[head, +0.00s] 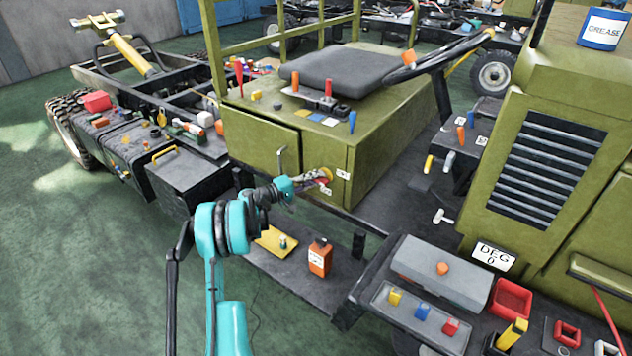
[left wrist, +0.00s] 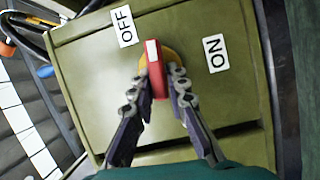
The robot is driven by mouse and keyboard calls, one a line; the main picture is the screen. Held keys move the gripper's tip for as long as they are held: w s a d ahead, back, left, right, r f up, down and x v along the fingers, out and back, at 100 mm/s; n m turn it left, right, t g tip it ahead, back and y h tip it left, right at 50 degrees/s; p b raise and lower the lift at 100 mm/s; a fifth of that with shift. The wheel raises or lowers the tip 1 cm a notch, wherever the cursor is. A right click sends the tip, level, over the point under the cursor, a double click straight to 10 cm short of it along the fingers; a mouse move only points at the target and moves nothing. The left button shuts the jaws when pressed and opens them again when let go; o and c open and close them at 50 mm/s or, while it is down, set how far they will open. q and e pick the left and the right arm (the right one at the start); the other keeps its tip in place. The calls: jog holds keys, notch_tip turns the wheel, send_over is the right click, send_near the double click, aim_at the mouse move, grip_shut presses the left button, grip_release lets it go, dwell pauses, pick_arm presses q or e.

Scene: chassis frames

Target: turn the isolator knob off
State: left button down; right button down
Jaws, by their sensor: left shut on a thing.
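The isolator knob (left wrist: 155,72) is red with a white mark, on a yellow base on the green panel. In the left wrist view an OFF label (left wrist: 125,26) is at its upper left and an ON label (left wrist: 215,53) at its right. The white mark sits at the knob's upper part, on the side nearer OFF. My left gripper (left wrist: 160,80) is shut on the knob, one finger on each side. In the head view my left gripper (head: 312,183) reaches the knob on the side of the green seat box (head: 265,140), and hides much of it. My right gripper is not in view.
A grey tray (head: 420,315) with coloured blocks is at the lower right. A bent handle (head: 281,160) sticks out left of the knob.

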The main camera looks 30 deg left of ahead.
pick_arm(q)
jog(key=shift+f+n, duration=0.1)
jog(key=shift+n, duration=0.4)
jog(key=c, duration=1.5)
grip_release()
jog(key=shift+c, duration=0.2)
jog(key=shift+s, duration=0.1)
jog(key=v, duration=1.1)
jog(key=shift+s+a+f, duration=0.2)
jog(key=shift+s+f, duration=0.05)
jog(key=shift+s, duration=0.1)
